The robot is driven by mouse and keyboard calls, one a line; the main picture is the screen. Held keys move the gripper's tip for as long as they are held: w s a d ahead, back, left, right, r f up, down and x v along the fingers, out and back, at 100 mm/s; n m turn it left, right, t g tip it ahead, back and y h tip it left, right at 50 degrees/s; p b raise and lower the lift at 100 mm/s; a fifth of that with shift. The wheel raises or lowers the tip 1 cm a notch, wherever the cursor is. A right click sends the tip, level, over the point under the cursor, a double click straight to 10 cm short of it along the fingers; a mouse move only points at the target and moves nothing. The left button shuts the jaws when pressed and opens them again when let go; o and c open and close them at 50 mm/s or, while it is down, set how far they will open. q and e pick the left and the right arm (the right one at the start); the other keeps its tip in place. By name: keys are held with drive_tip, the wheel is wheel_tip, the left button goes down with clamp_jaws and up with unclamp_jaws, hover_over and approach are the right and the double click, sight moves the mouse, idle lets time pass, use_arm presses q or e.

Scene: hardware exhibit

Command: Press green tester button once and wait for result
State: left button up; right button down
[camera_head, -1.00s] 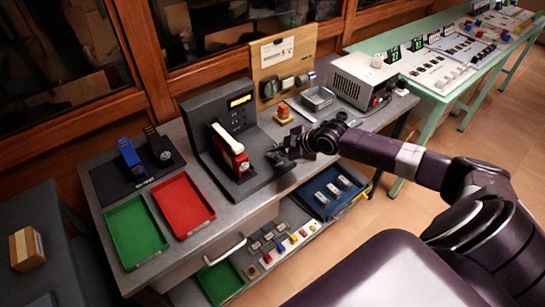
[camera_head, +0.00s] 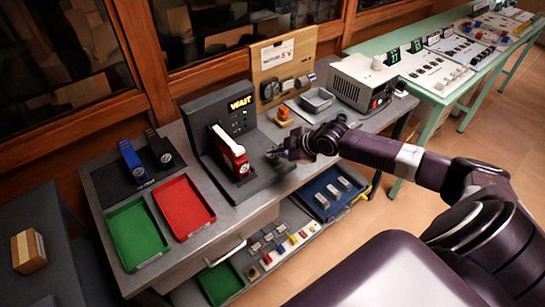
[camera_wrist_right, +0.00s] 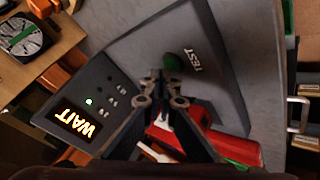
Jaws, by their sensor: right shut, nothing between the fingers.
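The dark grey tester (camera_head: 212,134) stands on the workbench. Its screen (camera_head: 241,102) reads "WAIT" in bright letters and also shows in the right wrist view (camera_wrist_right: 76,126), with a small lit green light beside it. A red and white piece (camera_head: 231,152) sits in the tester. My left gripper is not in view.
A red tray (camera_head: 184,207) and a green tray (camera_head: 137,236) lie left of the tester. A small orange-topped block (camera_head: 283,115), a metal tray (camera_head: 317,100) and a power unit (camera_head: 361,82) stand behind my right gripper. A wooden board (camera_head: 284,62) rises at the back.

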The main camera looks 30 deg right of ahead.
sight(274, 160)
drive_tip(key=shift+r, duration=0.35)
wheel_tip(274, 160, up, 5)
drive_tip(key=p, duration=0.4)
drive_tip(key=shift+p, duration=0.35)
idle(0.5)
